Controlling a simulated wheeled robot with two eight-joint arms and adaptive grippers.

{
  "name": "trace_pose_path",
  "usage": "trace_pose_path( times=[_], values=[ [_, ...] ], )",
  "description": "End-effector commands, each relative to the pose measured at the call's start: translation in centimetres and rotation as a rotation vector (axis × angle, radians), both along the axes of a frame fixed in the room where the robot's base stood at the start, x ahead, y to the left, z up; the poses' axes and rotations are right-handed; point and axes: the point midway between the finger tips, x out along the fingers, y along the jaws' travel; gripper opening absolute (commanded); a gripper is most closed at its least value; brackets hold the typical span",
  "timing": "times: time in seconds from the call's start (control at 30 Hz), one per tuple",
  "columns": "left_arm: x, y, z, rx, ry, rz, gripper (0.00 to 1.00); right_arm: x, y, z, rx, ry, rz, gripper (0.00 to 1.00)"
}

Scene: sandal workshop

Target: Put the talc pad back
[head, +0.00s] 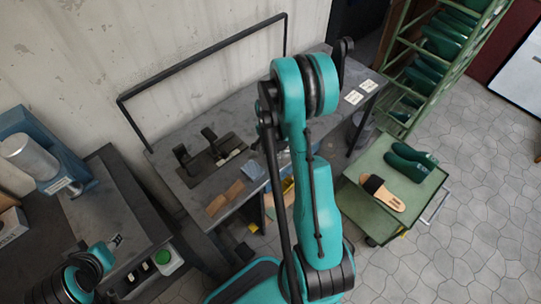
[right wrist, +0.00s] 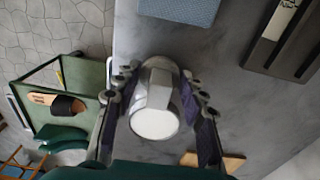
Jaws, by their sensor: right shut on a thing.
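The talc pad (right wrist: 155,112), a grey rounded body with a white round face, sits between the fingers of my right gripper (right wrist: 158,118) in the right wrist view. The fingers are shut on it from both sides, above the grey bench top (right wrist: 235,105). In the head view my right arm hides the right gripper and the pad. My left gripper (head: 114,242) is at the lower left in the head view, by the side bench; its fingers are too small to tell open from shut.
On the bench lie a blue textured cloth (head: 253,170), tan pieces (head: 225,198), a black fixture (head: 208,153) and white cards (head: 354,97). A green cart (head: 352,172) at right carries a sandal (head: 385,194) and green lasts (head: 408,160). A green rack (head: 405,60) stands behind.

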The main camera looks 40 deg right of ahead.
Motion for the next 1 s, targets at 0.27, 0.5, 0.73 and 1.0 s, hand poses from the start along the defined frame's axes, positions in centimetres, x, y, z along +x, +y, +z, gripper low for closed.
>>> trace_pose_path(
  times=[0.27, 0.5, 0.73, 1.0],
  values=[
    [0.0, 0.0, -0.4, 0.0, 0.0, 0.0, 0.4, 0.0, 0.0, -0.9, 0.0, 0.0, 0.0, 0.1],
    [0.0, 0.0, -0.7, 0.0, 0.0, 0.0, 0.4, 0.0, 0.0, -1.2, 0.0, 0.0, 0.0, 0.57],
    [0.0, 0.0, -0.7, 0.0, 0.0, 0.0, 0.4, 0.0, 0.0, -1.2, 0.0, 0.0, 0.0, 0.62],
    [0.0, 0.0, 0.3, 0.0, 0.0, 0.0, 0.4, 0.0, 0.0, 0.5, 0.0, 0.0, 0.0, 0.62]
  ],
)
